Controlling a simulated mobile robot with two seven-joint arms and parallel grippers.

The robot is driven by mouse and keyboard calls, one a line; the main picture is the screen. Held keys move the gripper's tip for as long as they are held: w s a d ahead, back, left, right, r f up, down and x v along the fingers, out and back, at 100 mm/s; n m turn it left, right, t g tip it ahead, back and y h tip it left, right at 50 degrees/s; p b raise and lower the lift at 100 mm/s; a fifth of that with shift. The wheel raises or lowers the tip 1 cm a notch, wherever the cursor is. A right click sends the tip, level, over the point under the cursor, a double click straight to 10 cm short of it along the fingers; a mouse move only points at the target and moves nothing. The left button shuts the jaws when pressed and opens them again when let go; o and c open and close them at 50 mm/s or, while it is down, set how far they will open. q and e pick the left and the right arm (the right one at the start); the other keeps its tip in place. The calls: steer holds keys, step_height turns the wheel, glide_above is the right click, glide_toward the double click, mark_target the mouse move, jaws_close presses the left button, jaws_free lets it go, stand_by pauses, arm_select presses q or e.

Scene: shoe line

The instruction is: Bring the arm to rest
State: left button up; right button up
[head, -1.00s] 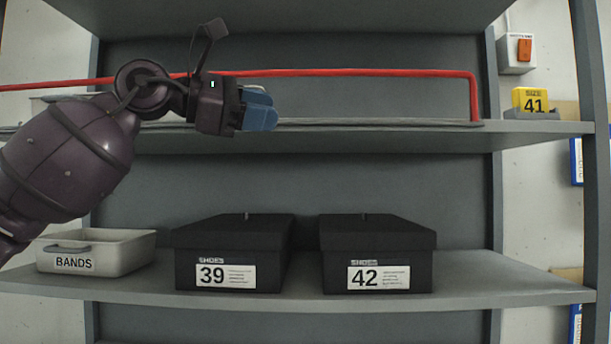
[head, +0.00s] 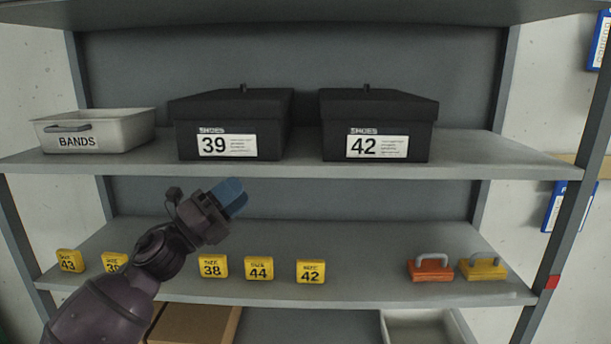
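My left gripper (head: 232,197) is in front of the shelving, pointing up and to the right. Its blue fingertips lie close together and look shut, with nothing seen between them. It appears in the gap between the middle and lower shelves, apart from the boxes and tags. My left arm comes in from the bottom left and partly hides a yellow size tag (head: 113,262). My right gripper is not in view.
The middle shelf (head: 300,170) holds a BANDS bin (head: 135,130) and shoe boxes 39 (head: 185,140) and 42 (head: 335,140). The lower shelf (head: 360,290) holds several yellow tags, an orange handled block (head: 430,271) and a yellow one (head: 484,271). A cardboard box (head: 200,325) is below.

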arm_select(q)
steer(key=s+a+f+n+t+y, duration=0.1)
steer(key=s+a+f+n+y, duration=0.35)
steer(key=f+n, duration=0.45)
steer(key=s+a+f+n+t+y, duration=0.25)
steer(key=f+n+y, duration=0.4)
steer(key=f, duration=0.35)
steer(key=s+a+f+n+t+y, duration=0.1)
steer(key=s+a+f+n+y, duration=0.3)
steer(key=f+n, duration=0.5)
steer(key=s+a+f+n+g+y, duration=0.1)
steer(key=s+f+n+g+y, duration=0.1)
steer(key=s+f, duration=0.6)
steer(key=s+a+f+n+g+y, duration=0.2)
steer(key=s+f+n+g, duration=0.2)
steer(key=s+f+n, duration=0.3)
steer(key=s+f, duration=0.2)
steer(key=s, duration=0.2)
steer(key=shift+s+a+f+g, duration=0.15)
steer(key=shift+s+a+g, duration=0.1)
steer(key=shift+s+g, duration=0.1)
steer(key=shift+s, duration=0.15)
